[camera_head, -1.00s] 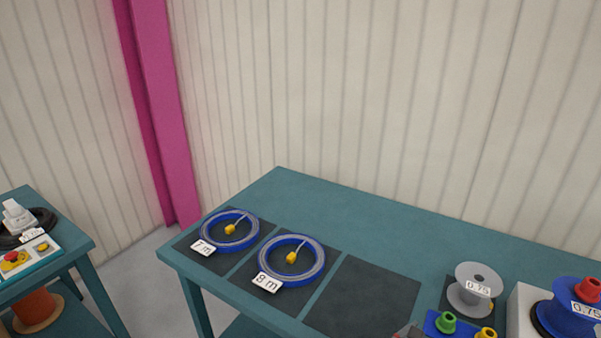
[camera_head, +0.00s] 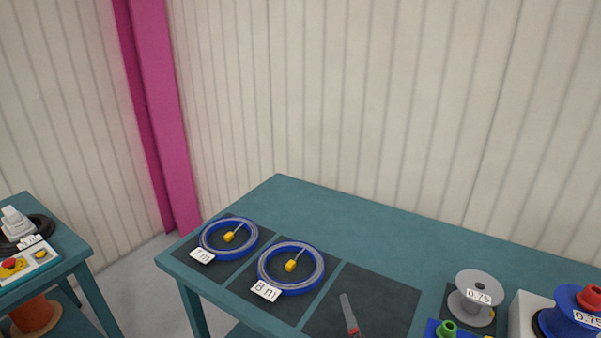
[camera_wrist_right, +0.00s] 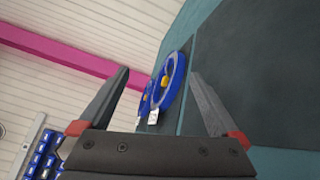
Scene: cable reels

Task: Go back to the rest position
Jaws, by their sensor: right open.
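My right gripper (camera_wrist_right: 160,105) is open in the right wrist view, with nothing between its two grey fingers. In the head view only a finger of it (camera_head: 349,314) shows, at the bottom edge over the empty dark mat (camera_head: 385,297). Two blue cable coils lie on dark mats on the teal table: one labelled 7 m (camera_head: 205,245) and one labelled 8 m (camera_head: 316,280). Both coils also show beyond the fingers in the right wrist view. My left gripper is not in view.
A grey reel (camera_head: 480,285) marked 0.75 stands at the right. Beside it are a green knob (camera_head: 446,328) and a blue reel (camera_head: 570,312) with a red knob. Another teal table (camera_head: 72,255) stands at the left. The table's back strip is clear.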

